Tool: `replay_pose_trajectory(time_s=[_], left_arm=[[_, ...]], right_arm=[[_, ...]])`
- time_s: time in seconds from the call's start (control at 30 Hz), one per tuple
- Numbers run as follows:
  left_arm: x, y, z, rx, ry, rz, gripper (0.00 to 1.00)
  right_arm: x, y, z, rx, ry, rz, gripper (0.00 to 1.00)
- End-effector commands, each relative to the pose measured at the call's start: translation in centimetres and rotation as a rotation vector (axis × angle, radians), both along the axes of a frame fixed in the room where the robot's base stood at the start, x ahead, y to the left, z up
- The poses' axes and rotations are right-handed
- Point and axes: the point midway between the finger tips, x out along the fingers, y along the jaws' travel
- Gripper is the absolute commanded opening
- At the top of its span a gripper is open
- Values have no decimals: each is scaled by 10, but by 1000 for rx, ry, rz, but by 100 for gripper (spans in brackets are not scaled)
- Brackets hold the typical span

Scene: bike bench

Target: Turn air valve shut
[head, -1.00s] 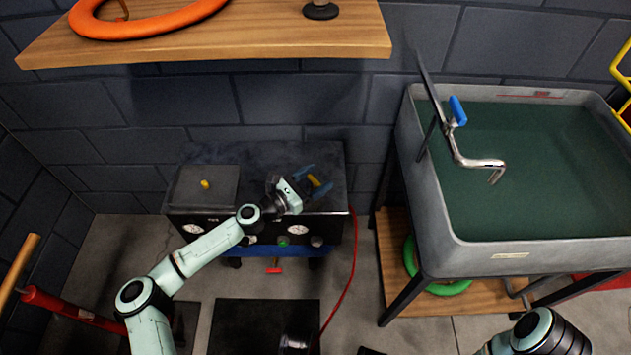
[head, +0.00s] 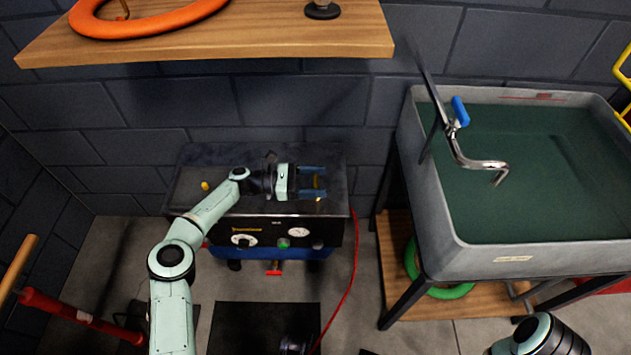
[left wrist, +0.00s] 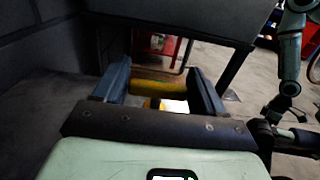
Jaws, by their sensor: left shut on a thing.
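The air valve's yellow handle (head: 317,183) is at the right end of the black-topped compressor (head: 225,160). My left gripper (head: 313,181) reaches over the compressor from the left, with its two blue-grey fingers pointing right and shut on the handle, one on each side. In the left wrist view the yellow handle (left wrist: 160,90) lies crosswise between the fingertips. The valve body is mostly hidden by the fingers, so its exact angle is hard to tell. My right gripper is outside the head view; only a right arm link shows at the bottom right.
A red hose (head: 350,285) hangs from the compressor's right end. A grey wash basin (head: 440,235) on a dark stand is to the right. A wooden shelf (head: 250,45) juts out above. A yellow knob (head: 205,186) sits on the compressor's left. A dark mat (head: 245,325) lies in front.

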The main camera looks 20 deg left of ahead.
Motion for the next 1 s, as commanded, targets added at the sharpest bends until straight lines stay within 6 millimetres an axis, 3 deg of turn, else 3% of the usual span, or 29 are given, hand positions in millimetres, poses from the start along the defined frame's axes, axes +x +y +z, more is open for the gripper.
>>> replay_pose_trajectory(time_s=[0.53,0.57,0.6,1.0], left_arm=[[0,0,-2,3,3,-18,40],[0,-1,-2,3,3,-18,77],[0,-1,-2,3,3,-18,90],[0,0,6,2,2,-19,92]], right_arm=[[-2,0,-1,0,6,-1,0],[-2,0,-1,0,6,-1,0],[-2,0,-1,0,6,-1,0],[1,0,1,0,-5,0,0]])
